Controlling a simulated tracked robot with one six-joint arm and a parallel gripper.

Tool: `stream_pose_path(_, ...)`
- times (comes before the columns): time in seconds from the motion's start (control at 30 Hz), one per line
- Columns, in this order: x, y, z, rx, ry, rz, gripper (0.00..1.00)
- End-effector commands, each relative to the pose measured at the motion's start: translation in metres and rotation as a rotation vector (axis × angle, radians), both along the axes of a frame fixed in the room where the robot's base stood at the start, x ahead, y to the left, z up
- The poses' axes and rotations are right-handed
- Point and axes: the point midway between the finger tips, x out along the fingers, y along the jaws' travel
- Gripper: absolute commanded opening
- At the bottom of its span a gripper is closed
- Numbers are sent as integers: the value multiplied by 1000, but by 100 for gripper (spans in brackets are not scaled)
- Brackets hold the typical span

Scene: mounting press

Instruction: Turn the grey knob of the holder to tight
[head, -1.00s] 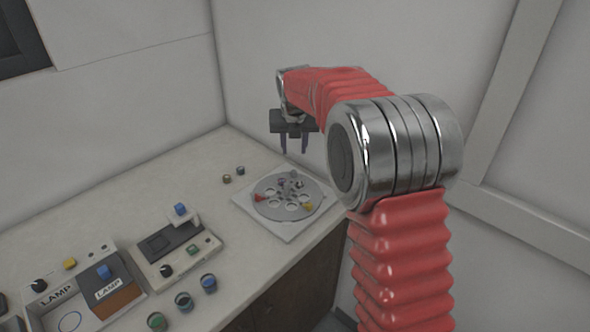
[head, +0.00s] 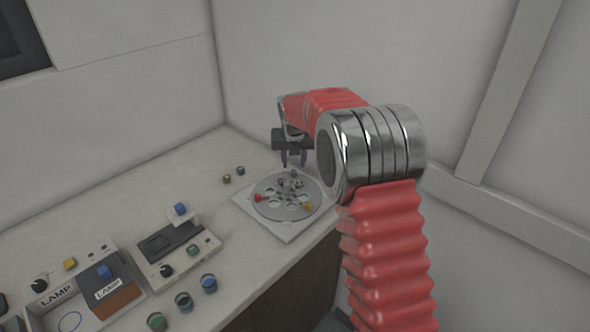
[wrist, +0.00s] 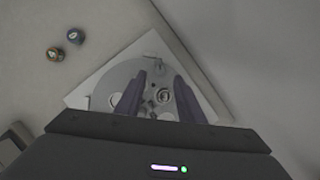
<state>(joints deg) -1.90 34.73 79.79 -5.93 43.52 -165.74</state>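The holder is a round grey disc (head: 265,207) with several holes, lying on a white square plate (head: 285,232) near the counter's right end. A red and a yellow piece sit on its near part. My gripper (head: 293,164) points down just above the far part of the disc. In the wrist view its two dark fingers (wrist: 160,76) are apart with a gap between them. A small round grey part (wrist: 163,96), apparently the grey knob, shows in that gap; I cannot tell its turn position or whether a finger touches it.
Two small round samples (wrist: 64,45) lie beside the plate. Walls rise close behind and to the right.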

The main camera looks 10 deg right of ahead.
Motion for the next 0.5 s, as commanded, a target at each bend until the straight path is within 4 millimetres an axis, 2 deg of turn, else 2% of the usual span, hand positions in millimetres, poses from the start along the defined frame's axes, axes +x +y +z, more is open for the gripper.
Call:
stream_pose_path(0.2, 12, -2, -32, 0, 2, 0, 35)
stream_pose_path(0.5, 21, -3, -50, 0, -1, 0, 35)
